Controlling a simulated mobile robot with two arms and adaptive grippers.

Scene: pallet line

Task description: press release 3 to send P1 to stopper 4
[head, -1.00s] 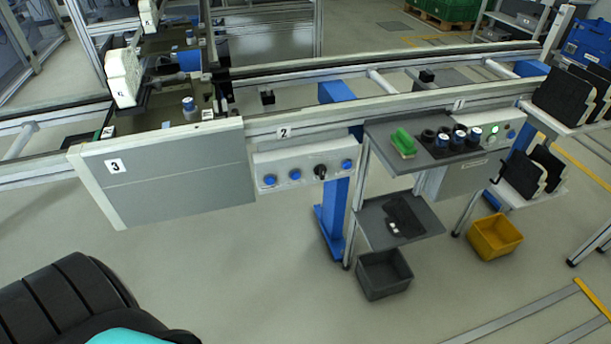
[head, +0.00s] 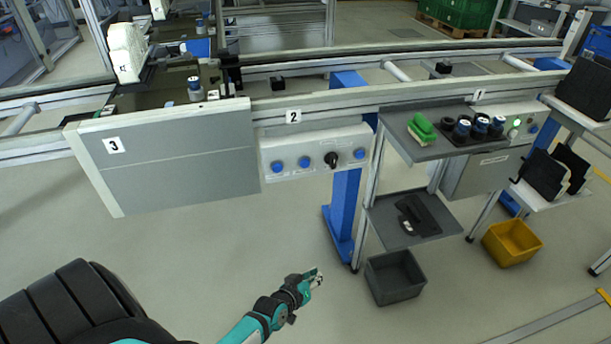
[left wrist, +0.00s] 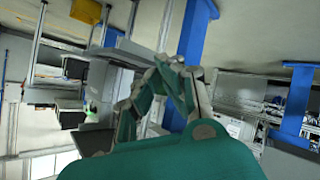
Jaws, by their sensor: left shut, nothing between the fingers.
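A white button panel (head: 318,154) hangs under the rail below label 2 (head: 294,116). It has blue buttons at left (head: 278,167), middle (head: 304,163) and right (head: 359,153), and a black knob (head: 331,160). I cannot read which is release 3. Behind the board, a blue-and-white cylinder (head: 195,88) stands on the line; no P1 mark is readable. My left gripper (head: 317,277) is shut and empty, below the panel and apart from it; its fingers show in the left wrist view (left wrist: 168,68). My right gripper is out of view.
A blue post (head: 344,205) is under the rail. A grey bin (head: 394,277) and a yellow bin (head: 511,243) are on the floor. The floor before the panel is clear.

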